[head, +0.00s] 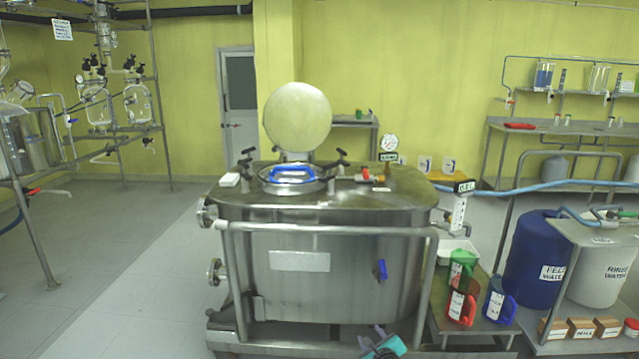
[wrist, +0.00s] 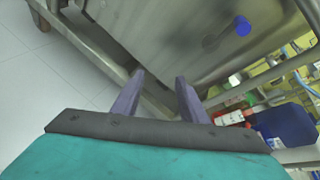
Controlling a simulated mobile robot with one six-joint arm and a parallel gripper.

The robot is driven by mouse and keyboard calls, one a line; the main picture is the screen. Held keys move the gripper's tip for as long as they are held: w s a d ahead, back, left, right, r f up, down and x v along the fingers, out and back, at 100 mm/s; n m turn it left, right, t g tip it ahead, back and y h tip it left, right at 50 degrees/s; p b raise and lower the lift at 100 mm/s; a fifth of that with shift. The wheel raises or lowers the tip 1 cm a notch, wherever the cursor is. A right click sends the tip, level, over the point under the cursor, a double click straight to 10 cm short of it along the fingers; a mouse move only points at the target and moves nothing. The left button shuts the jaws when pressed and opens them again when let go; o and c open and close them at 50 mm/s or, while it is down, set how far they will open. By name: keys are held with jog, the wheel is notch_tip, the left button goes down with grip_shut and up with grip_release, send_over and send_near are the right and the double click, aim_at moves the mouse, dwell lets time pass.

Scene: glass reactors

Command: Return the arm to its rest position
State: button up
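My gripper (head: 382,340) shows at the bottom edge of the head view, low in front of the steel reactor vessel (head: 330,270). In the wrist view my gripper (wrist: 157,82) has its two purple-grey fingers spread apart, with nothing between them. The fingers point toward the vessel's lower frame. The vessel's steel wall (wrist: 200,50) with a blue knob (wrist: 242,26) fills the top of the wrist view. Most of my arm is outside the head view.
A steel rail (head: 330,230) runs across the vessel's front. Red (head: 461,305) and blue (head: 498,303) jugs stand on a low bench to the right, beside a blue drum (head: 535,262) and a white drum (head: 605,270). The floor (head: 110,270) at left is clear.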

jog(key=s+a+f+n+g+y+p, duration=0.1)
jog(key=s+a+f+n+g+p, duration=0.15)
jog(key=s+f+n+p, duration=0.4)
jog(key=s+a+f+n+g+p, duration=0.1)
jog(key=s+a+f+n+g, duration=0.2)
jog(key=s, duration=0.6)
jog(key=s+a+f+n+g+y+p, duration=0.1)
jog(key=s+f+n+g+p, duration=0.3)
jog(key=s, duration=0.4)
jog(key=s+d+f+n+g+h+p, duration=0.1)
jog(key=s+d+n+g, duration=0.2)
jog(key=s+n, duration=0.4)
jog(key=s+d+f+n+g+h, duration=0.1)
jog(key=s+d+n+g, duration=0.3)
jog(key=s, duration=1.2)
jog(key=n+g+h, duration=0.1)
jog(key=n+g, duration=0.1)
jog(key=n, duration=0.2)
jog(key=shift+s+d+p, duration=0.2)
jog(key=shift+d+p, duration=0.05)
jog(key=shift+p, duration=0.15)
